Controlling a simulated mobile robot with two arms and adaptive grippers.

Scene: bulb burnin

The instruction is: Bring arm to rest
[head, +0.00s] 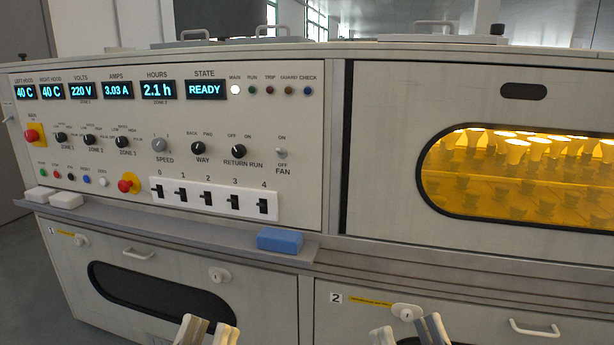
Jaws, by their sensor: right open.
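My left gripper (208,333) shows at the bottom edge, left of centre, in front of the lower cabinet. My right gripper (408,332) shows at the bottom edge, right of centre. Its fingertips are apart, it is open, and I see nothing between them. Both grippers are below the ledge (330,259) and in front of the lower drawers. The rest of both arms is out of view.
The control panel (290,140) has switches, knobs and a READY display (206,89). A blue block (280,240) and white blocks (66,200) lie on the ledge. An amber window (520,195) shows several bulbs. Drawer handles (534,329) stick out below.

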